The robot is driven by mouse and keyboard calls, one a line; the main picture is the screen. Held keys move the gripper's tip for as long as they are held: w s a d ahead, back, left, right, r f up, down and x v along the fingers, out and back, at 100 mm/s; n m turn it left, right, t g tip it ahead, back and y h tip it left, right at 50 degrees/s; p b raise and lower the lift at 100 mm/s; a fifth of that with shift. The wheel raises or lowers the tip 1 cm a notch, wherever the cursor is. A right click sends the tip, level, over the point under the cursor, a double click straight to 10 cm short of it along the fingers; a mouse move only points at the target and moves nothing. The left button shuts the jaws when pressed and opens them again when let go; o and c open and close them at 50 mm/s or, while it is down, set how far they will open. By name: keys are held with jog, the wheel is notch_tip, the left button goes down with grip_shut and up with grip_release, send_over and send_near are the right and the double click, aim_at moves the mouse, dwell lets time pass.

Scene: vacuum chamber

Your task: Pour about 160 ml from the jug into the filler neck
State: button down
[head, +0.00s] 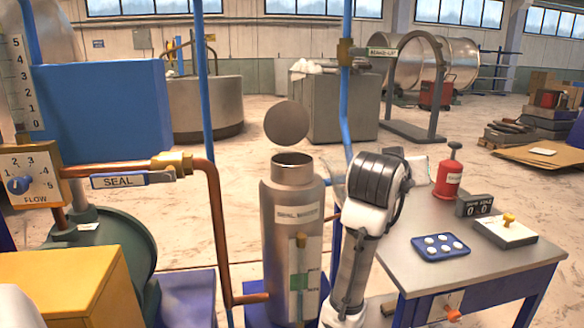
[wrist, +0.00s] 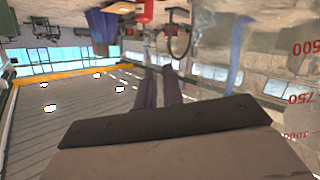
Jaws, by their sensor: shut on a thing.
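The seal water tank (head: 278,225) is a tall grey metal cylinder in the middle of the head view. Its open filler neck (head: 293,160) is at the top, with a round lid (head: 287,122) tilted up behind it. A sight gauge with a green marker (head: 299,281) is on its front. My arm stands just right of the tank and hides my gripper in the head view. In the wrist view, my gripper's dark fingers (wrist: 159,87) are close together. The jug (wrist: 297,100), clear with red marks 500, 750 and 1000, shows at the right edge. Its liquid level cannot be told.
A metal table (head: 420,285) at the right holds a red bottle (head: 449,178), a counter (head: 474,205), a blue tray with white discs (head: 440,246) and a box with a yellow knob (head: 505,231). Copper pipe (head: 213,200) runs left of the tank. A blue post (head: 345,110) stands behind it.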

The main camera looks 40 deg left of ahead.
jog(key=shift+w+d+f+m+g+y+b, duration=0.1)
jog(key=shift+d+f+m+y+b, duration=0.25)
jog(key=shift+f, duration=0.55)
jog(key=shift+w+d+f+m+g+y+b, duration=0.1)
jog(key=shift+d+f+m+b, duration=0.3)
jog(key=shift+f+m, duration=0.35)
jog(key=shift+w+d+f+m+g+y+b, duration=0.1)
jog(key=shift+d+f+m+y+b, duration=0.25)
jog(key=shift+f, duration=0.65)
jog(key=shift+s, duration=0.1)
